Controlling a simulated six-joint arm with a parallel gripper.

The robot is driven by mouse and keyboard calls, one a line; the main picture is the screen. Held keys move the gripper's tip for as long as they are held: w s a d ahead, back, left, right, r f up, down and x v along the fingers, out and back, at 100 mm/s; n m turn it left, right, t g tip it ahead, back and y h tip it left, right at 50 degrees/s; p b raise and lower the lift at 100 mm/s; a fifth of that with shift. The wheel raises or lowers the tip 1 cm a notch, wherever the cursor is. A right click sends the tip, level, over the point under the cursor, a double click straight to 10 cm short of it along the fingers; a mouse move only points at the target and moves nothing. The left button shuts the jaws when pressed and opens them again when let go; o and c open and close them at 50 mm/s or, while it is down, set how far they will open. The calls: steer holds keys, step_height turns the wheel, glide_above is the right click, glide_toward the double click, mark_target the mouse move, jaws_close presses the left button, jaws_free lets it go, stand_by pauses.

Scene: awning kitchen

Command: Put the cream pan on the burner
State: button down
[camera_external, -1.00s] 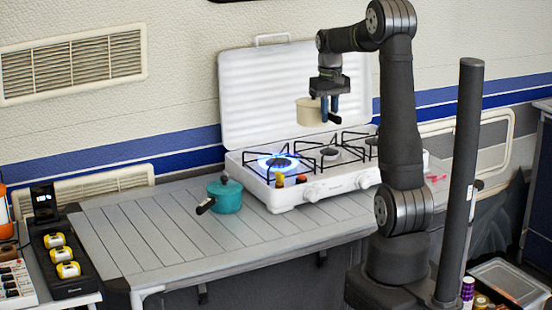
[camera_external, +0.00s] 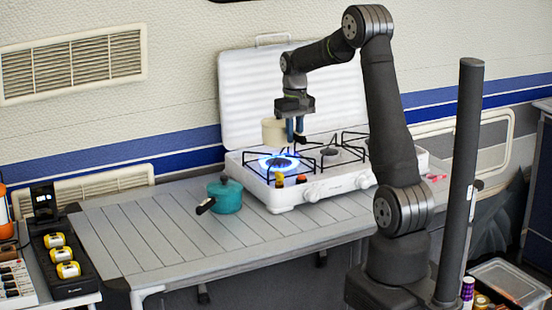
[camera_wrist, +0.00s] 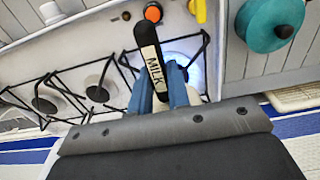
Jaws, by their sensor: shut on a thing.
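The cream pan (camera_external: 273,131) hangs in the air just above the lit left burner (camera_external: 279,164) of the white stove. My gripper (camera_external: 295,136) points down and is shut on the pan. In the wrist view my blue fingers (camera_wrist: 165,98) close around its black handle (camera_wrist: 150,58), which is marked MILK. The pan's body is mostly hidden there behind the fingers and wrist. The blue flame (camera_wrist: 182,64) shows beside the handle. A clear gap between pan and burner grate is hard to judge.
A teal pot (camera_external: 225,195) with a lid stands on the slatted table (camera_external: 150,235) left of the stove. The stove's raised white lid (camera_external: 245,95) stands behind the burners. Black grates (camera_external: 350,150) cover the right burners, which hold no pans.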

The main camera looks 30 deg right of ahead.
steer(key=shift+f, duration=1.75)
steer(key=shift+f, duration=0.1)
steer(key=c, duration=1.4)
jaws_free()
steer(key=shift+o, duration=0.2)
step_height(320, 180, up, 12)
steer(key=shift+r, duration=0.1)
